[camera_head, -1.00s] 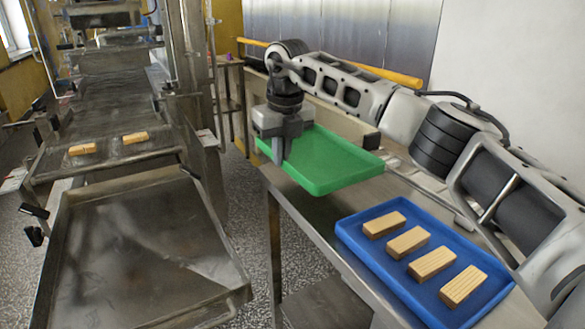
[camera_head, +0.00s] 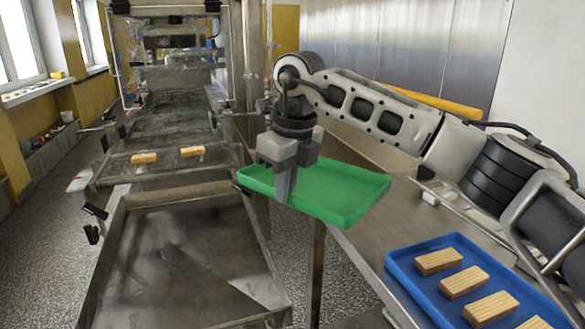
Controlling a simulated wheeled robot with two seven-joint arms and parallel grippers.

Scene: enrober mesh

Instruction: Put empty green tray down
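The empty green tray (camera_head: 335,190) is in the middle of the head view. My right gripper (camera_head: 285,185) is at its near left edge, with one finger showing in front of the rim. It appears shut on that rim. The tray looks roughly level and juts left past the edge of the metal table (camera_head: 405,220). I cannot tell whether its right part touches the table or hangs above it. The far finger is hidden. My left gripper is not in view.
A blue tray (camera_head: 407,268) with several wafer-like bars stands on the table at the lower right. The enrober machine's metal tray (camera_head: 190,260) is at the left, with two bars (camera_head: 192,151) on the mesh behind it. Bare tabletop lies between the trays.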

